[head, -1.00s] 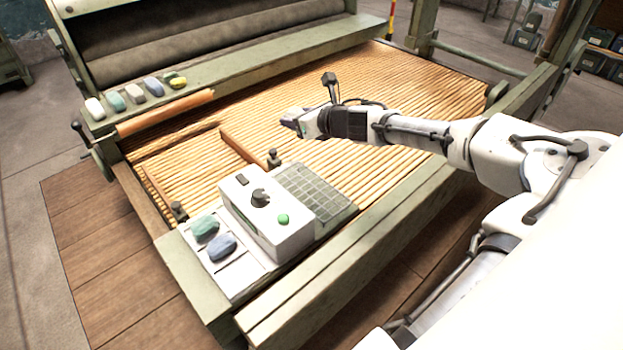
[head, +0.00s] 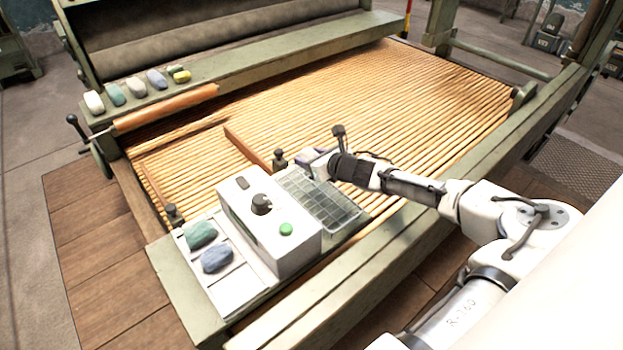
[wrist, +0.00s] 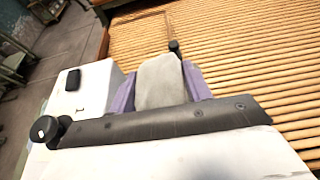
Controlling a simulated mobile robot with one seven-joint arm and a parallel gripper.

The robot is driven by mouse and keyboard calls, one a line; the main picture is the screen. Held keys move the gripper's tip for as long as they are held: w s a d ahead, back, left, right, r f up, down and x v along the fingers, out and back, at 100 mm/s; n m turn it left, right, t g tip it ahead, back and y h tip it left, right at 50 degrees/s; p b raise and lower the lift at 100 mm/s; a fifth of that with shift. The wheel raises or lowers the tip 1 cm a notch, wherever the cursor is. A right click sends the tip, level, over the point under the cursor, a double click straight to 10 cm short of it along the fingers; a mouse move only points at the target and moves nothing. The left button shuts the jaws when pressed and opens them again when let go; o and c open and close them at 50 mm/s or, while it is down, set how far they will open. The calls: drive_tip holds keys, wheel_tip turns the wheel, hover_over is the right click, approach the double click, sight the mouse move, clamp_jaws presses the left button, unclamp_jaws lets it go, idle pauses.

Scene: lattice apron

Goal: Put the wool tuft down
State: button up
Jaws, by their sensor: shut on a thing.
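My gripper (head: 308,163) is above the far edge of the gridded tray (head: 338,214), beside the white control box. In the wrist view its purple fingers (wrist: 160,92) are shut on a grey wool tuft (wrist: 160,80), one finger on each side. The head view hardly shows the held tuft. The gridded tray has many small square compartments, and those I can see look empty. A green tuft (head: 201,234) and a blue-grey tuft (head: 216,259) lie on the pale rack left of the box.
The white control box (head: 285,255) carries a black knob (head: 261,203) and a green button (head: 286,229). A black-knobbed post (head: 279,158) stands close left of my gripper. Several tufts lie on the back ledge (head: 215,72). The slatted apron (head: 400,110) is largely clear.

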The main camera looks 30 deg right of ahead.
sight(311, 188)
wheel_tip(311, 188, down, 8)
drive_tip(key=shift+f+p, duration=0.2)
drive_tip(key=shift+p, duration=0.25)
drive_tip(key=o, duration=0.5)
drive_tip(key=shift+f, duration=0.2)
drive_tip(key=o, duration=0.4)
drive_tip(key=shift+o, duration=0.2)
drive_tip(key=shift+r, duration=0.1)
drive_tip(key=shift+r, duration=0.2)
drive_tip(key=b+v, duration=0.1)
drive_tip(key=v, duration=0.6)
drive_tip(key=shift+s, duration=0.2)
